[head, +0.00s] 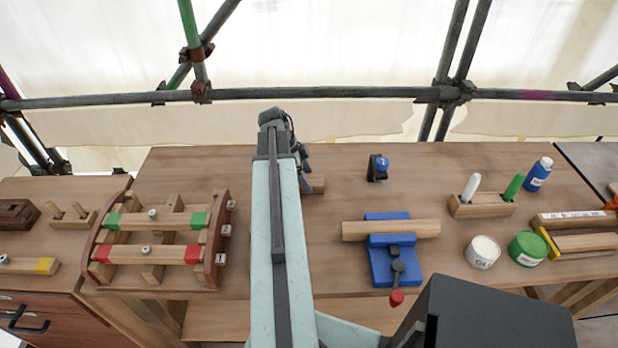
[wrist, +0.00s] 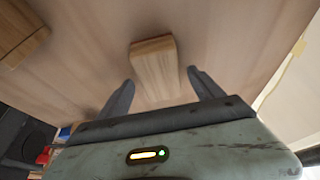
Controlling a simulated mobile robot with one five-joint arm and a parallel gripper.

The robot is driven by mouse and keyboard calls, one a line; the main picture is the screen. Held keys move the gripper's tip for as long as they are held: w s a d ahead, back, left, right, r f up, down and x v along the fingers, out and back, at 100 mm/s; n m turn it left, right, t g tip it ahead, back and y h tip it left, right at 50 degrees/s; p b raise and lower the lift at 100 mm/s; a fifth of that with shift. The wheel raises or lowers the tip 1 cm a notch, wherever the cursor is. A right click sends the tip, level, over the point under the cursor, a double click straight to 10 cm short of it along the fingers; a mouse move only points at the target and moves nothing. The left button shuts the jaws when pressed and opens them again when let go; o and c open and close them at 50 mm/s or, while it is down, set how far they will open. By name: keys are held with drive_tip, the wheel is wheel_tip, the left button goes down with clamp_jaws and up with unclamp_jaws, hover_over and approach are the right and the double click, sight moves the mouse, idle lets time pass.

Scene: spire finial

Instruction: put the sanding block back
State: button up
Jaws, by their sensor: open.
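A plain light wooden block, which looks like the sanding block (wrist: 154,68), lies on the bench top between the spread fingers of my gripper (wrist: 161,80) in the wrist view. A gap shows on each side of it, and the fingers do not touch it. In the head view, the block (head: 316,184) shows only in part, to the right of my arm, which hides the rest. My gripper (head: 303,160) is open, over the back middle of the bench and mostly hidden behind my arm.
A blue vise (head: 394,262) with a wooden bar stands right of my arm. A small dark blue thing (head: 378,168) stands behind it. A wooden clamping rack (head: 160,240) is at left. A marker holder (head: 482,205) and tins are at right. The bench (head: 225,170) has free room behind the rack.

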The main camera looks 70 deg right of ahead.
drive_tip(key=p+v, duration=0.7)
drive_tip(key=v, duration=0.2)
drive_tip(key=shift+s+d, duration=0.1)
drive_tip(key=shift+s, duration=0.1)
drive_tip(key=shift+w+r, duration=0.3)
drive_tip(key=shift+r, duration=0.05)
